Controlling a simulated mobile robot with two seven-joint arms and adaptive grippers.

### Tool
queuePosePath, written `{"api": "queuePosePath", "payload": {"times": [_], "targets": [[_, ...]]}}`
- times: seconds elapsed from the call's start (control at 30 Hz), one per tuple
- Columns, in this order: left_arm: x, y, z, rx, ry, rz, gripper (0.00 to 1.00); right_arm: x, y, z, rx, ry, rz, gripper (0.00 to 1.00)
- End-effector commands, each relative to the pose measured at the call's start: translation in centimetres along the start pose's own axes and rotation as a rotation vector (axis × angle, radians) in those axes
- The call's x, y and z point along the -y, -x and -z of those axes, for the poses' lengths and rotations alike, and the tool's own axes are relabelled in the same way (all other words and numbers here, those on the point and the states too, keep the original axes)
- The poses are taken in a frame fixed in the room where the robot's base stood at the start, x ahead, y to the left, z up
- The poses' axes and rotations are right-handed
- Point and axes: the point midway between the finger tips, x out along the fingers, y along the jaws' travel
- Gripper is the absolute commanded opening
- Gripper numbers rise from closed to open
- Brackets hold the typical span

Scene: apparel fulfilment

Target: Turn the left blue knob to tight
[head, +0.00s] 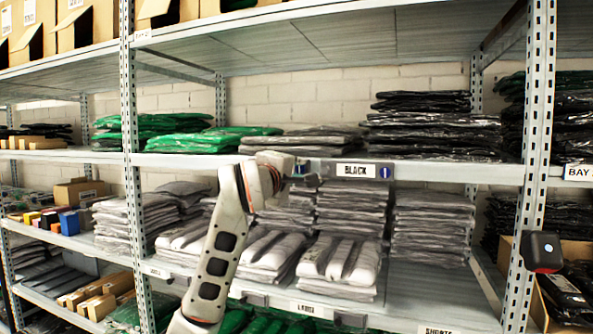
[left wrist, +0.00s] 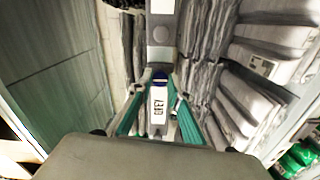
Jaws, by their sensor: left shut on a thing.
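My left gripper (head: 303,179) is up at the front edge of the middle shelf, left of the BLACK label (head: 355,170). In the left wrist view its two teal fingers (left wrist: 159,92) close in on either side of a blue knob (left wrist: 160,76) at the end of a GREY label (left wrist: 158,104). The gripper is shut on this left blue knob. In the head view the gripper hides most of that knob. Another blue knob (head: 384,172), with a white mark, sits at the right end of the BLACK label, apart from the gripper.
Stacks of grey bagged garments (head: 345,207) fill the shelf below, close to my left wrist. Black bags (head: 430,135) and green bags (head: 215,140) lie above.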

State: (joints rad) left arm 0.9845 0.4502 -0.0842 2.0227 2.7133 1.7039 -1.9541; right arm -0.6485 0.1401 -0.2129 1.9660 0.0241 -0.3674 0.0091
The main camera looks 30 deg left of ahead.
Motion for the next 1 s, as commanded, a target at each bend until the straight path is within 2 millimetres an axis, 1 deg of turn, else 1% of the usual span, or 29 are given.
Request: {"api": "queuePosePath", "payload": {"times": [0.07, 0.1, 0.13, 0.17, 0.47, 0.57, 0.63, 0.77, 1.0], "targets": [[0.1, 0.0, 0.0, 0.001, -0.001, 0.002, 0.0, 0.0, 0.0, 0.0, -0.001, 0.0, 0.0, 0.4], [0.1, 0.0, 0.0, 0.001, 0.0, 0.002, 0.23, 0.0, 0.0, 0.0, -0.001, 0.0, -0.001, 0.4], [0.1, 0.0, 0.0, 0.001, 0.0, 0.002, 0.31, 0.0, 0.0, 0.0, -0.001, 0.0, -0.001, 0.4], [0.1, 0.0, 0.0, 0.001, 0.0, 0.002, 0.34, 0.0, 0.0, 0.0, 0.0, 0.0, -0.001, 0.4], [0.0, 0.0, 0.0, 0.0, 0.001, 0.0, 0.34, -0.1, -0.1, -0.4, 0.007, 0.002, -0.001, 0.4], [0.0, 0.4, 0.0, 0.0, 0.0, -0.001, 0.34, -0.1, -0.1, -0.5, 0.009, 0.003, -0.001, 0.4], [-0.1, 1.0, 0.1, -0.002, 0.0, -0.002, 0.34, -0.1, -0.1, -0.4, 0.008, 0.002, -0.001, 0.4], [-0.1, 3.1, 0.0, -0.001, -0.002, -0.003, 0.34, 0.0, 0.0, -0.3, 0.006, 0.001, 0.0, 0.4], [-0.1, 8.1, 0.1, -0.002, -0.003, -0.003, 0.34, 0.0, 0.0, -0.3, 0.005, 0.0, 0.0, 0.4]]}}
